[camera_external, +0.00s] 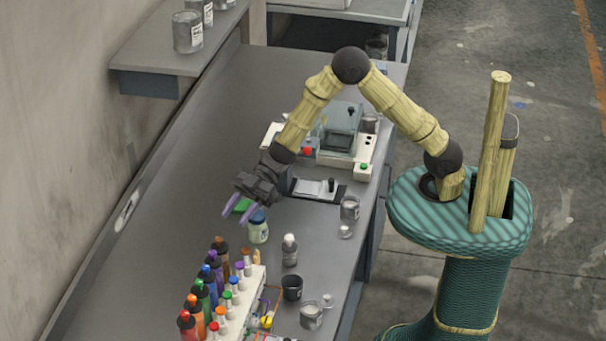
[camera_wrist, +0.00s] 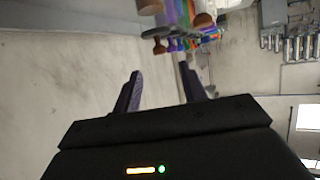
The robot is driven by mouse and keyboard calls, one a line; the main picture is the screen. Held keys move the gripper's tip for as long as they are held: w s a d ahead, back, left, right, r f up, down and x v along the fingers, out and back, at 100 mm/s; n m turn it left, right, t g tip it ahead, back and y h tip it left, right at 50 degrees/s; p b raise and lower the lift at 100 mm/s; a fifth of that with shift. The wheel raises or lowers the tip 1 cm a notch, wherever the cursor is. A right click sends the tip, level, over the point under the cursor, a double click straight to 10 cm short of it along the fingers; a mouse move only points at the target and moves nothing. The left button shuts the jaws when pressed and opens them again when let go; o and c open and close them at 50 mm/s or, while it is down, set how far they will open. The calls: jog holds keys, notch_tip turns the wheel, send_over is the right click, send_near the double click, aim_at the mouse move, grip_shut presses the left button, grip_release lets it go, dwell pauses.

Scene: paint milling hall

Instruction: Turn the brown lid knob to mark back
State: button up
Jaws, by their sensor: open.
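In the wrist view a brown round top (camera_wrist: 203,20) shows near the upper edge, beyond the fingers. I cannot make out a knob with marks.
Several coloured bottles (camera_external: 201,292) and a white rack (camera_external: 246,297) stand near the front. A grey bottle (camera_external: 290,251), a dark cup (camera_external: 292,288) and cans line the right side. The machine with a clear cover (camera_external: 341,127) stands behind. The bench's left part (camera_external: 130,240) is clear.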

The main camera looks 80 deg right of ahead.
aim_at(220, 237)
jog(key=p+x, duration=0.2)
jog(key=x, duration=0.7)
grip_shut()
